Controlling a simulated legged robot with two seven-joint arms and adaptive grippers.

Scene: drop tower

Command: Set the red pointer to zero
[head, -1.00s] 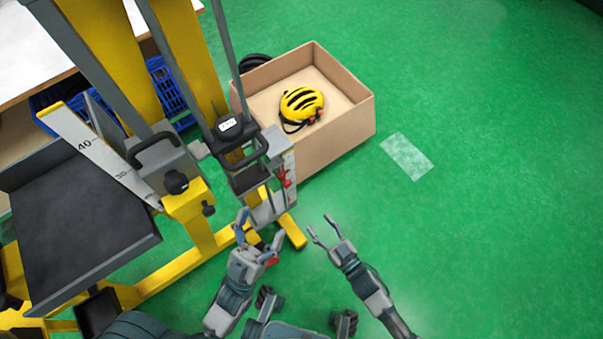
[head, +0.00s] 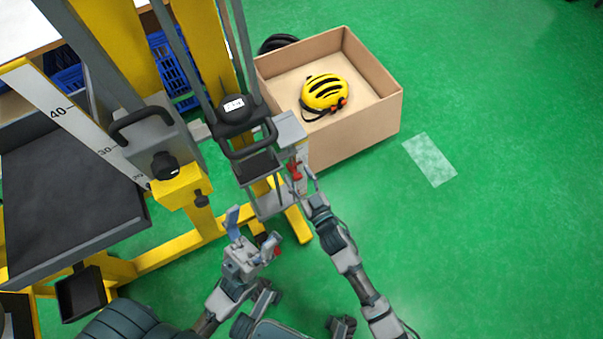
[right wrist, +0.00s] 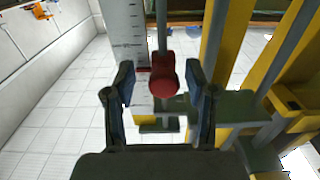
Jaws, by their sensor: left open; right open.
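The red pointer (head: 295,171) sits on a scale at the right side of the drop tower in the head view. In the right wrist view the red pointer (right wrist: 163,76) shows large, in front of a white scale (right wrist: 125,35) with dark marks. My right gripper (right wrist: 160,88) is open, its fingers on either side of the pointer in that view; I cannot tell whether they touch it. In the head view the right gripper (head: 305,180) is close beside the pointer. My left gripper (head: 252,226) is open and empty, lower and to the left, near the tower's base.
A cardboard box (head: 370,120) with a yellow helmet (head: 325,92) stands behind the tower's right side. A dark platform (head: 60,205) and a large white scale (head: 75,118) are at the left. The green floor (head: 500,220) to the right is clear.

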